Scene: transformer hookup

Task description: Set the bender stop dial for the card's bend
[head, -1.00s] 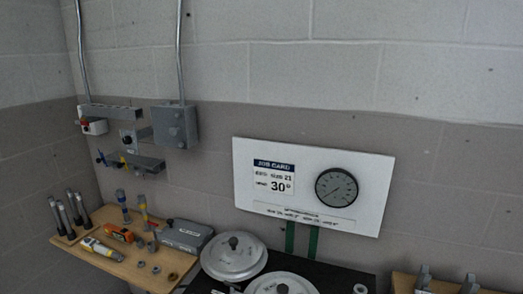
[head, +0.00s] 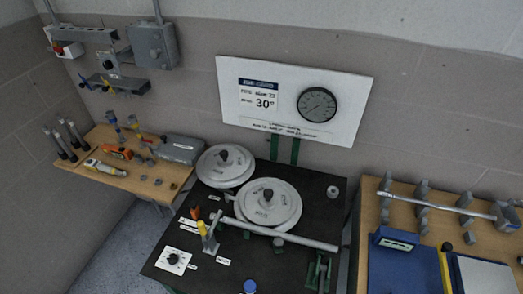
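The job card (head: 258,95) on the white wall board shows a bend of 30°, with smaller blurred text above. A black dial on a white plate (head: 172,260) sits at the front left of the dark bender table (head: 230,268); its setting is too small to read. Two grey round bender shoes (head: 268,204) with dark knobs sit on the table, and a grey pipe (head: 285,234) lies across in front of them. Neither of my grippers is in view.
A round gauge (head: 317,104) is on the wall board. A wooden shelf with tools (head: 150,181) stands at left. A wooden bench (head: 367,215) at right holds a rod on grey supports (head: 440,206), a blue case (head: 393,266) and other items. Floor shows between left shelf and bender table.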

